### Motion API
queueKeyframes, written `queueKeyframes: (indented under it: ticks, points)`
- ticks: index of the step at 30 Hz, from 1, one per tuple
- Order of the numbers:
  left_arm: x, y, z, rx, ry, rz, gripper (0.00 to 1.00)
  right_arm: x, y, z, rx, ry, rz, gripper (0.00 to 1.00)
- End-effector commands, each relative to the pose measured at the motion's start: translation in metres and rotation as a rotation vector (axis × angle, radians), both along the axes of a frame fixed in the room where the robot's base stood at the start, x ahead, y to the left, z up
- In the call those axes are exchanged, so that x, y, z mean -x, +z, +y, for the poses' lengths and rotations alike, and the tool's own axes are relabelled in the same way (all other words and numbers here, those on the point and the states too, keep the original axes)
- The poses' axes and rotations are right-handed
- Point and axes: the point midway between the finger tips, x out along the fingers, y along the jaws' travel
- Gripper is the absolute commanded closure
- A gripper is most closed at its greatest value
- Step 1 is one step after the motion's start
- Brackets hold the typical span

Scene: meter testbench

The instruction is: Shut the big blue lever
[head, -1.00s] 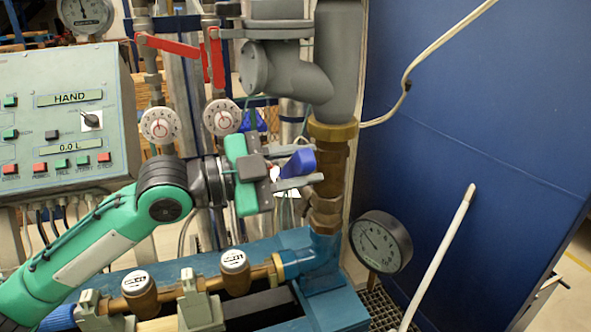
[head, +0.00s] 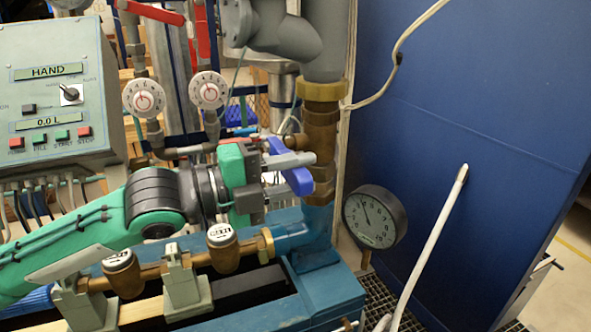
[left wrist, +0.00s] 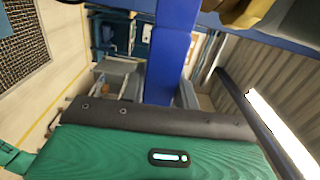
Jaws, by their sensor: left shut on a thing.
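The big blue lever (head: 298,181) is at the brass valve body (head: 321,135) on the vertical pipe. It slants down to the right in the head view. My left gripper (head: 299,172) is shut on the lever, with one finger above and one below it. In the left wrist view the lever (left wrist: 170,50) runs as a blue bar down between the fingers. Its joint with the valve is partly hidden by the gripper. My right gripper is not in view.
A round gauge (head: 374,217) stands right of the pipe, near a white hose (head: 432,243). A blue panel (head: 480,110) closes off the right side. Red-handled valves, dials and a control box (head: 52,95) are at the left. Brass meters (head: 223,250) lie below my arm.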

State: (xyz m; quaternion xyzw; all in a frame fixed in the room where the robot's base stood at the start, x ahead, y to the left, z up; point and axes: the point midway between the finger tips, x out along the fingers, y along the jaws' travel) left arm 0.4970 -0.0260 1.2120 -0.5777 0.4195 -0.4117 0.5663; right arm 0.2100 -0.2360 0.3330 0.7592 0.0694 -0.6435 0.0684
Motion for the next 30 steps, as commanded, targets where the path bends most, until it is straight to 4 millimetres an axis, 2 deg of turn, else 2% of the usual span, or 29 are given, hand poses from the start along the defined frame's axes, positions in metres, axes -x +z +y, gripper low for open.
queueKeyframes:
  ticks: [17,18,21,30]
  points:
    - [0.0003,-0.0069,-0.0004,-0.017,0.0,-0.032,1.0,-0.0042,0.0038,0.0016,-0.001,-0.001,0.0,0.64]
    - [0.0003,-0.007,-0.0004,-0.017,0.0,-0.032,0.67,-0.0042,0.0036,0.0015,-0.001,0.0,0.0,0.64]
    - [0.0003,-0.0069,-0.0004,-0.017,-0.001,-0.031,0.47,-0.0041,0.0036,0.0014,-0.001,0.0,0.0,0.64]
    - [0.0,-0.0048,-0.0002,-0.013,0.0,-0.033,0.47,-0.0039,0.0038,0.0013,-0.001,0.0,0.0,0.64]
